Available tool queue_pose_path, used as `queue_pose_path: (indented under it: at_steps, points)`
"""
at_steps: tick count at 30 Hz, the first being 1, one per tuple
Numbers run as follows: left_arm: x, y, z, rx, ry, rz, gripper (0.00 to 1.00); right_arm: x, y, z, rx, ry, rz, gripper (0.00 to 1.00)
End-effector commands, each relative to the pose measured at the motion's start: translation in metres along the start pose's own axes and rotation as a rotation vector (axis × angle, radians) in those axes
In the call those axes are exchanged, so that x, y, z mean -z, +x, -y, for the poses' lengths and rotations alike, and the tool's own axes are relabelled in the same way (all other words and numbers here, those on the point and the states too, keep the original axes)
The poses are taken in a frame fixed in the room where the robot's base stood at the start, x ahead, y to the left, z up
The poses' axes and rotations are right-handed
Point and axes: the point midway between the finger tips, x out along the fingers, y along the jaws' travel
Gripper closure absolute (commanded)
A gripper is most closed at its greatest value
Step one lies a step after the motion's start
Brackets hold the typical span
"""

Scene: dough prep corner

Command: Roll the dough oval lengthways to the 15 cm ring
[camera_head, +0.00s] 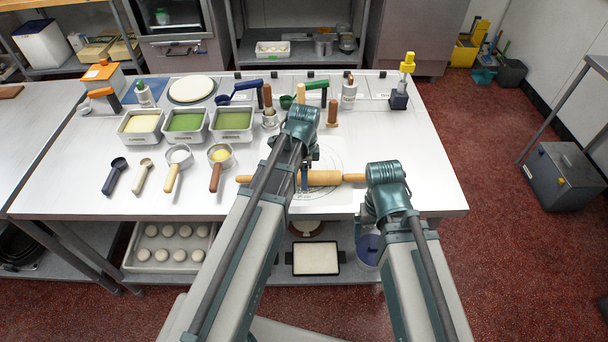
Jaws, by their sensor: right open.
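A wooden rolling pin (325,178) lies crosswise on a pale mat with printed rings (329,158) at the front of the steel table. Its left handle (244,179) sticks out left of my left arm and its right handle (353,177) ends at my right arm. My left gripper (305,182) is down at the left part of the pin; my arm covers much of it, and its grip cannot be made out. My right gripper (362,217) is open, just in front of the pin's right end. I cannot make out the dough oval; the pin and arms cover that area.
Measuring scoops (216,176) and cups lie left of my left arm. Trays with green contents (187,136), bottles and upright wooden-handled tools (332,113) stand behind. The table's right side (425,150) is clear. A lower shelf holds a tray of dough balls (128,262).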

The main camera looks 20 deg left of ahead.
Motion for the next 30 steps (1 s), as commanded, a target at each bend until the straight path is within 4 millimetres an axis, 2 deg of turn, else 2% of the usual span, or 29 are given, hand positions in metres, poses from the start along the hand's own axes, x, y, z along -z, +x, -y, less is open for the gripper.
queue_pose_path:
  at_steps: [1, 4, 5, 14, 30]
  points:
    - [0.000, 0.000, 0.000, 0.001, 0.000, 0.000, 0.25, 0.000, 0.000, 0.000, 0.000, 0.000, 0.000, 0.00]
    - [0.000, 0.000, 0.000, 0.001, 0.000, 0.000, 0.07, 0.000, 0.000, 0.000, 0.000, 0.000, 0.000, 0.00]
    - [0.000, 0.000, 0.000, 0.001, 0.000, 0.000, 0.06, 0.000, 0.000, 0.000, 0.000, 0.000, 0.000, 0.00]
    - [0.000, -0.002, 0.000, 0.001, 0.000, 0.000, 0.06, 0.000, -0.002, 0.000, 0.000, 0.000, 0.000, 0.00]
    - [0.000, -0.042, 0.000, 0.001, 0.000, 0.000, 0.06, -0.003, -0.042, -0.004, 0.000, 0.000, 0.000, 0.00]
